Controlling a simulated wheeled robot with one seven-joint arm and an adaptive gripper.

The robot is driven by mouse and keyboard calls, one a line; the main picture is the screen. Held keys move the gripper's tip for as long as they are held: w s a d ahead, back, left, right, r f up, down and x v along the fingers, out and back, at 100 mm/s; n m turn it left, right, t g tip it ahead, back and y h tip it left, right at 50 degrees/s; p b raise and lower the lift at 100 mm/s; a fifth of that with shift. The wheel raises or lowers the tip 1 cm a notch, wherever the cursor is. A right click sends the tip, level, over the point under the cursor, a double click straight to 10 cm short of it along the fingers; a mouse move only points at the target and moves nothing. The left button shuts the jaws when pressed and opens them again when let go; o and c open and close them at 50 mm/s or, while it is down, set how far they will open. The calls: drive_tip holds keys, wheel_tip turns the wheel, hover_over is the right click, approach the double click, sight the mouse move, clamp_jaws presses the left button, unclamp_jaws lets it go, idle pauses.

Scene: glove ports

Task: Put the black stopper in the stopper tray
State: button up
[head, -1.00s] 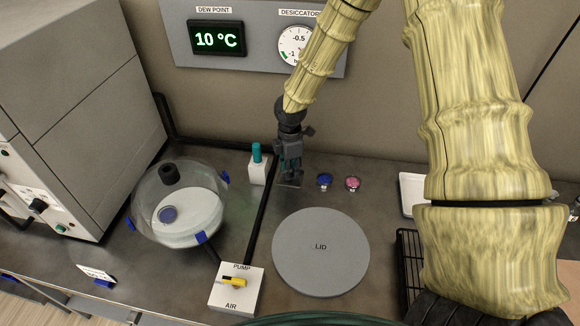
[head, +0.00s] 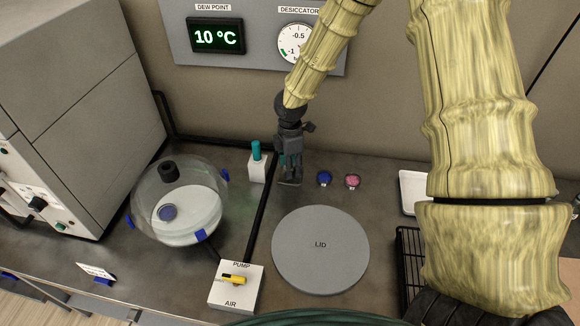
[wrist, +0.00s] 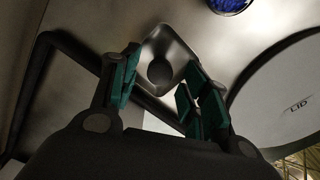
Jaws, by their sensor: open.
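My gripper (head: 290,168) is open, low over the counter, with its teal-padded fingers apart. In the wrist view my gripper (wrist: 160,74) straddles a small metal tray (wrist: 172,45), which looks like the stopper tray. A dark round piece (wrist: 159,72) that looks like the black stopper lies in the tray between the fingertips. I cannot tell whether the fingers touch it. In the head view my gripper mostly hides the tray (head: 290,184).
A grey round lid (head: 320,250) lies right of the pump/air switch box (head: 236,288). Blue (head: 324,179) and pink (head: 352,181) dishes stand right of my gripper. A white block with a teal top (head: 257,165) stands close on its left. A wire rack (head: 408,270) is farther right.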

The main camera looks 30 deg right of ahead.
wheel_tip(320, 180, up, 11)
drive_tip(key=b, duration=0.1)
drive_tip(key=shift+r+b, duration=0.2)
drive_tip(key=shift+b, duration=0.1)
